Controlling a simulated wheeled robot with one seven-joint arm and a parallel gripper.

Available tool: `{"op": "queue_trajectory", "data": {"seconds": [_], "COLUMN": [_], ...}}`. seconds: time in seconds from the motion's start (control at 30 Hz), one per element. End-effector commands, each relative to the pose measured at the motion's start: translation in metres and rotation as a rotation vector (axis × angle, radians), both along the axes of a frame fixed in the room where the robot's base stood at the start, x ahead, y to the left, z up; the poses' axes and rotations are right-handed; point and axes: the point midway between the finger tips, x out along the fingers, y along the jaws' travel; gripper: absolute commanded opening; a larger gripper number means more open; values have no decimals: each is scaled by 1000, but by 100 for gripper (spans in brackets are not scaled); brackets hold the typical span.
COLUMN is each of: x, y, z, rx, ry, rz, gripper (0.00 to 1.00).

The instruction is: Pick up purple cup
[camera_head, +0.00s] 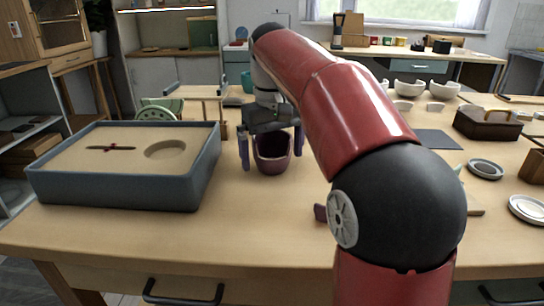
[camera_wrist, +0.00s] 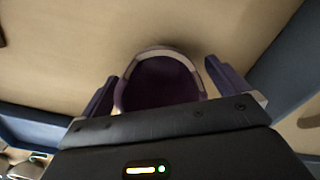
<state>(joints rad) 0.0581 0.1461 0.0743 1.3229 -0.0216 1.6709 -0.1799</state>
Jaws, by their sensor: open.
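The purple cup (camera_head: 272,156) is dark purple with a paler rim and stands on the wooden table, right of the blue-grey tray. My gripper (camera_head: 271,160) is open around it, with one purple-padded finger on the left of the cup and one on the right. In the wrist view, the cup (camera_wrist: 160,82) sits between the two fingers of my gripper (camera_wrist: 163,84). Gaps show on both sides, and the left one looks narrower. The cup's lower part is hidden behind the gripper body in the wrist view.
The blue-grey tray (camera_head: 125,197), with a sand-coloured inside holding a small dark stick, stands close on the left. White bowls (camera_head: 408,88), a brown box (camera_head: 487,124) and small plates (camera_head: 485,168) lie to the right. Bare table (camera_head: 240,225) lies in front of the cup.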

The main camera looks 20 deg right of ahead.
Motion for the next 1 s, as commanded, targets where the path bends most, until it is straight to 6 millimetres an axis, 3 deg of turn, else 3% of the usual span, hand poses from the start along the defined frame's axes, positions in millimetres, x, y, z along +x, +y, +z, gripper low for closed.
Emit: {"op": "queue_trajectory", "data": {"seconds": [0.17, 0.5, 0.83, 1.0], "x": [0, 0, 0, 1], "y": [0, 0, 0, 0], "z": [0, 0, 6, 29], "rx": [0, 0, 0, 0], "ry": [0, 0, -1, -4], "rz": [0, 0, 0, 1], "gripper": [99, 54, 54, 54]}}
